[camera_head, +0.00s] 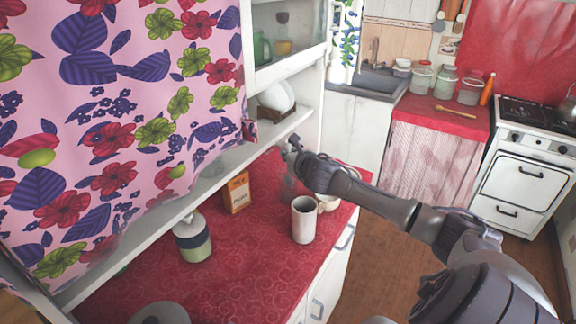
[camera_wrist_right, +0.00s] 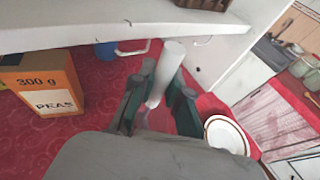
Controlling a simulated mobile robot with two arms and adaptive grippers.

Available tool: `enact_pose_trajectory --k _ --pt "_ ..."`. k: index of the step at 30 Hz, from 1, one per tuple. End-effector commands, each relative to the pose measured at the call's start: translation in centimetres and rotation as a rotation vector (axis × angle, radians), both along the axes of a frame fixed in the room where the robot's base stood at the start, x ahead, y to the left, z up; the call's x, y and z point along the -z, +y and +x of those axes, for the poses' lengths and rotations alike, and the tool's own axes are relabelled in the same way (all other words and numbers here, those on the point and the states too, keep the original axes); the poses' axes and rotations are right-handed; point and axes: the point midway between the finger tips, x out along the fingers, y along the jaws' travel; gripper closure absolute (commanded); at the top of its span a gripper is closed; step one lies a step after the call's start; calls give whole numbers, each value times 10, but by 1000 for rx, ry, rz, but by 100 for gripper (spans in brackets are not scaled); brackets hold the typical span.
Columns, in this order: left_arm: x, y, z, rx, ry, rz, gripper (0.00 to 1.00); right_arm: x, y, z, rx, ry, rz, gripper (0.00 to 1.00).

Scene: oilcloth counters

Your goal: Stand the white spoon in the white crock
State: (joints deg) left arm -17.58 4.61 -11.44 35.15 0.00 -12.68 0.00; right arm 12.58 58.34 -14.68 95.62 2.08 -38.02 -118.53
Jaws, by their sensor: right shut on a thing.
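The white crock (camera_head: 304,222) stands upright on the red counter, its dark mouth facing up. My right gripper (camera_head: 291,152) is above and behind the crock, slightly left of it, near the shelf edge. In the right wrist view my right gripper (camera_wrist_right: 158,107) is shut on a white, rod-like thing, which I take as the white spoon (camera_wrist_right: 172,62). It is tilted, its thick end up and away from me. The spoon is hard to make out in the head view. My left gripper is not in view.
A box of peas (camera_head: 236,192) and a green-banded jar (camera_head: 192,238) stand left of the crock. A white shelf (camera_head: 220,165) overhangs the counter's back.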

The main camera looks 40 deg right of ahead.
Motion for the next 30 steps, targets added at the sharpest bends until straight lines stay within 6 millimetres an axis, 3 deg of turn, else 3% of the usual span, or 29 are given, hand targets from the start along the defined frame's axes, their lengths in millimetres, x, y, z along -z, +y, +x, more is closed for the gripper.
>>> enact_pose_trajectory --k 7,19,20,24,30 --pt "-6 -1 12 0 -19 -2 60 36 1 -1 1 4 4 100" --pt "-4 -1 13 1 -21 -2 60 42 1 0 -2 2 -1 100" --pt "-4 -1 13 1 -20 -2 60 41 1 0 -2 2 -1 82" --pt "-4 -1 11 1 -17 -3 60 41 1 0 -2 2 -1 60" --pt "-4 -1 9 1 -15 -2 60 41 1 0 -1 3 0 60"
